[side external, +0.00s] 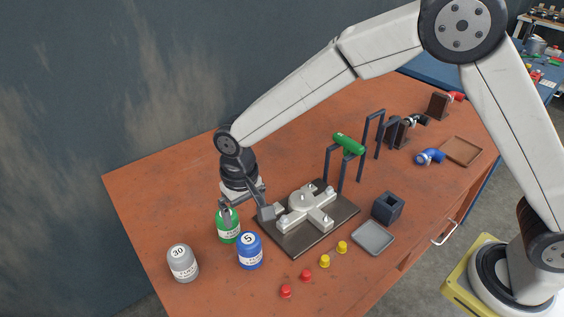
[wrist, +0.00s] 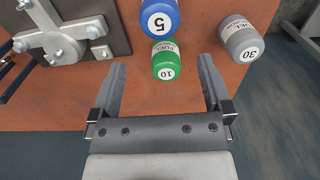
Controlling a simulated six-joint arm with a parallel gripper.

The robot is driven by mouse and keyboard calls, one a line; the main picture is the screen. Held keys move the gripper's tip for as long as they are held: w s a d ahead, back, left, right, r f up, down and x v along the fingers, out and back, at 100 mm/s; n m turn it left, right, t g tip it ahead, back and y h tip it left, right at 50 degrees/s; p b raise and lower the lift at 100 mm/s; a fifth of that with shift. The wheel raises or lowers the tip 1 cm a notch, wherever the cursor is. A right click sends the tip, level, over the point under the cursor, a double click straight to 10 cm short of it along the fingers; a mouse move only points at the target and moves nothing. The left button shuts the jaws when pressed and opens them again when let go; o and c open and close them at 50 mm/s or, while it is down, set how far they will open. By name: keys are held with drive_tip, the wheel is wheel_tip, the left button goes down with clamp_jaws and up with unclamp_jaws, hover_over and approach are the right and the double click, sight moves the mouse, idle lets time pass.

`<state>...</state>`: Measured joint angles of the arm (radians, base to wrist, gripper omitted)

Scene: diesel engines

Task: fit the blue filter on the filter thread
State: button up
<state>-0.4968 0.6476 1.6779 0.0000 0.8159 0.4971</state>
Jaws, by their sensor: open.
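The blue filter (side external: 250,252), marked 5, stands upright on the orange table, in front of the green canister in the side view. In the wrist view the blue filter (wrist: 159,18) is at the top edge, partly cut off, beyond the green canister. My gripper (side external: 244,207) is open and empty above the table near the green canister; its fingers (wrist: 163,68) point toward the green canister in the wrist view, with the blue filter farther off. A grey cross-shaped fixture (side external: 306,207) sits on a dark plate. I cannot tell which part is the filter thread.
The green canister (side external: 228,226), marked 10, stands beside the blue filter. A grey canister (side external: 183,263), marked 30, is at the left. Red caps (side external: 286,291) and yellow caps (side external: 325,261) lie in front. A grey tray (side external: 373,238) and a dark block (side external: 388,207) stand right.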

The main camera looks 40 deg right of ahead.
sight(248, 240)
drive_tip(key=shift+f, duration=0.15)
drive_tip(key=shift+f, duration=5.3)
clamp_jaws()
drive_tip(key=shift+r, duration=0.1)
drive_tip(key=shift+r, duration=2.45)
drive_tip(key=shift+d, duration=0.1)
